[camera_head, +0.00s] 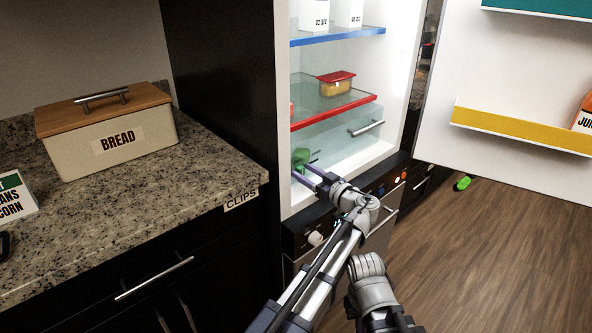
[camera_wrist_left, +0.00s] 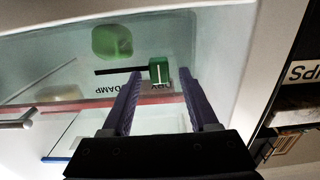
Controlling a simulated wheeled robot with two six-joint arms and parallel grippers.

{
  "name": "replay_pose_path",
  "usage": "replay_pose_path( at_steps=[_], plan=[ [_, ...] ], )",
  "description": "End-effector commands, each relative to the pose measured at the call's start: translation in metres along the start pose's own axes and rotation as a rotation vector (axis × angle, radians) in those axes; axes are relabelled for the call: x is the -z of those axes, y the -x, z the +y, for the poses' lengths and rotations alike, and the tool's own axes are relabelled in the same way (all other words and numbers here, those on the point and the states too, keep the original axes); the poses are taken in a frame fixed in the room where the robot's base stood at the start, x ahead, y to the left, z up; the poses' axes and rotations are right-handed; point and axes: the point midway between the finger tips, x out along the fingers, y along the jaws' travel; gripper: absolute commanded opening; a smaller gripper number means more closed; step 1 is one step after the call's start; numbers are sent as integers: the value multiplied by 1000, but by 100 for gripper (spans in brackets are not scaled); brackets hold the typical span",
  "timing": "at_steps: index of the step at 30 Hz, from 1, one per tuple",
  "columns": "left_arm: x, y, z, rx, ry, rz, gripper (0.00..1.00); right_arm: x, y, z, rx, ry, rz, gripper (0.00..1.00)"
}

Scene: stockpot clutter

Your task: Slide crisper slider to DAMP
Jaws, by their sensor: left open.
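The crisper slider (camera_wrist_left: 159,71) is a small green block with a white line. It sits at the right end of a black slot (camera_wrist_left: 115,72) in the left wrist view, by a partly hidden upside-down label that seems to read DRY. The DAMP label (camera_wrist_left: 103,90) is by the slot's left end. My left gripper (camera_wrist_left: 160,74) is open, with a purple finger on each side of the slider; contact is unclear. In the head view the gripper (camera_head: 308,176) reaches the clear crisper drawer (camera_head: 345,143), where green shows at its tips. My right gripper is not in view.
The drawer handle (camera_head: 366,128) is right of the slot in the head view. A red-edged shelf (camera_head: 335,112) holds a red-lidded container (camera_head: 336,84) above. The fridge door (camera_head: 500,80) stands open at right. A counter with a bread box (camera_head: 110,135) is at left.

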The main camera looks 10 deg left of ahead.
Motion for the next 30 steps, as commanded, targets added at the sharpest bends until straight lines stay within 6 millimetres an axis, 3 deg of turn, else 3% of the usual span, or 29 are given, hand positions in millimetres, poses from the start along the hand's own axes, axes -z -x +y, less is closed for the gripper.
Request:
replay_pose_path(
  at_steps=[7,23,30],
  plan=[
    [0,0,0,-1,0,0,59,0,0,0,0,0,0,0],
    [0,0,0,0,0,0,0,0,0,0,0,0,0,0],
    [0,0,0,0,0,0,0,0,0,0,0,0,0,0]
  ],
)
